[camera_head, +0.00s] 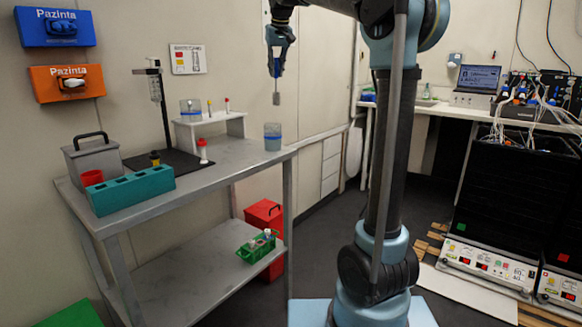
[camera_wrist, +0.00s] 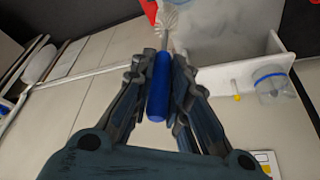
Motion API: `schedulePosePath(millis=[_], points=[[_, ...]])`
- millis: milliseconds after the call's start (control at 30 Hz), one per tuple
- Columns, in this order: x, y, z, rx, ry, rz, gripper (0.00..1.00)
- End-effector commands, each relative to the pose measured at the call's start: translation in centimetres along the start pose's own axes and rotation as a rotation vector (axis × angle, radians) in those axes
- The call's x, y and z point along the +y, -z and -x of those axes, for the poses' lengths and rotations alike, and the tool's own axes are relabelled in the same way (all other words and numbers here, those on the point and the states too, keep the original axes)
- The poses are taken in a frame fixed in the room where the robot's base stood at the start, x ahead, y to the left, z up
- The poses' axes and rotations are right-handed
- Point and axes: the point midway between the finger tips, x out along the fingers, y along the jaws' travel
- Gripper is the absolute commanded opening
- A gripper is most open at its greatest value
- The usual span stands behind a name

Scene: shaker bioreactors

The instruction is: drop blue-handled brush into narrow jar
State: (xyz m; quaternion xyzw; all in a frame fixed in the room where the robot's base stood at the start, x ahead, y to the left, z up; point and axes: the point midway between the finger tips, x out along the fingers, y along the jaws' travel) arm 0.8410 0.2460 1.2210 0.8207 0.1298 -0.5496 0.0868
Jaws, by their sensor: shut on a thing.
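The blue-handled brush (camera_wrist: 160,90) is held between the fingers of my gripper (camera_wrist: 165,66). Its pale bristle head (camera_wrist: 168,16) points away from the palm. In the head view, my gripper (camera_head: 278,48) is high above the table, and the brush (camera_head: 276,98) hangs bristles down, roughly vertical. The narrow jar (camera_head: 272,137), clear with a blue band, stands upright at the table's right end. The bristle tip is above the jar in the picture, with a gap between; depth alignment is hard to tell. I cannot make out this jar in the wrist view.
A wider jar (camera_head: 190,110) stands on the small white shelf (camera_head: 235,115) beside two small tubes; it also shows in the wrist view (camera_wrist: 272,84). A teal rack (camera_head: 132,190), grey caddy (camera_head: 88,158) and red cup (camera_head: 92,177) occupy the grey table's left part.

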Motion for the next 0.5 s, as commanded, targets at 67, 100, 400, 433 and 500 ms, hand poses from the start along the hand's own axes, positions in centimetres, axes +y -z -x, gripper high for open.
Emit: schedulePosePath(millis=[67, 100, 400, 433, 500], points=[[0.0, -0.4, -0.8, 0.0, 0.0, 0.0, 0.0], [0.0, -0.5, -1.2, 0.0, 0.0, 0.0, 0.0], [0.1, -1.6, -3.8, 0.0, 0.0, -0.001, 0.0], [0.1, -1.6, -4.0, 0.0, 0.0, -0.001, 0.0], [0.1, -1.8, -4.2, 0.0, 0.0, -0.001, 0.0]])
